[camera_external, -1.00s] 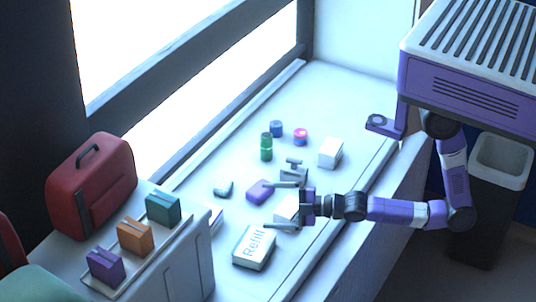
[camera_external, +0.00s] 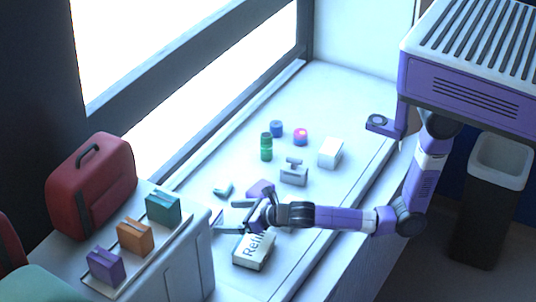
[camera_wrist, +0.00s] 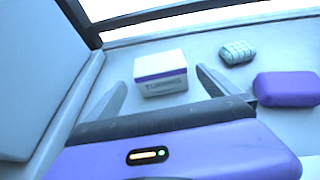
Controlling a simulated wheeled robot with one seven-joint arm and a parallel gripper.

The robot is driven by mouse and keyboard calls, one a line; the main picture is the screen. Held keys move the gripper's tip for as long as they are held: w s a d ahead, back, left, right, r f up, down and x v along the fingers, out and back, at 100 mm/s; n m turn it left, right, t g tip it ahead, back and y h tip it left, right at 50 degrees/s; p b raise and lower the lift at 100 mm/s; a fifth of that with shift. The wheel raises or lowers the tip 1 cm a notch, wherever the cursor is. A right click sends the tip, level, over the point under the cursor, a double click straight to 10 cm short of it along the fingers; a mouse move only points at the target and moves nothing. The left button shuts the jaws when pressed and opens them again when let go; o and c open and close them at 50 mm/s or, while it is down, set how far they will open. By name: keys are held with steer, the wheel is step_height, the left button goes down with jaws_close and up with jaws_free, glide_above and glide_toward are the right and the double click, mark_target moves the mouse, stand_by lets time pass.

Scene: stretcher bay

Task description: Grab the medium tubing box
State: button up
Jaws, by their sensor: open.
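A white box with a purple band and dark lettering that looks like TUBING (camera_wrist: 162,76) stands upright on the counter in the wrist view. My gripper (camera_wrist: 160,88) is open, with one finger to the left of this box and one to the right. The fingers point toward it, and I see no grip on it. In the external view my gripper (camera_external: 226,216) is low over the counter beside the grey cabinet. The box is mostly hidden there by the cabinet and gripper. I cannot tell its size class from the lettering.
The cabinet (camera_external: 190,262) forms a wall left of the box. A purple block (camera_wrist: 288,89) and a small teal item (camera_wrist: 237,51) lie to its right. A white Refill box (camera_external: 250,252) is under my wrist. Jars, including a green one (camera_external: 266,148), stand farther back.

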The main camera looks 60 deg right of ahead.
steer(key=x, duration=1.1)
steer(key=c, duration=1.1)
steer(key=shift+r, duration=0.1)
steer(key=shift+c, duration=0.2)
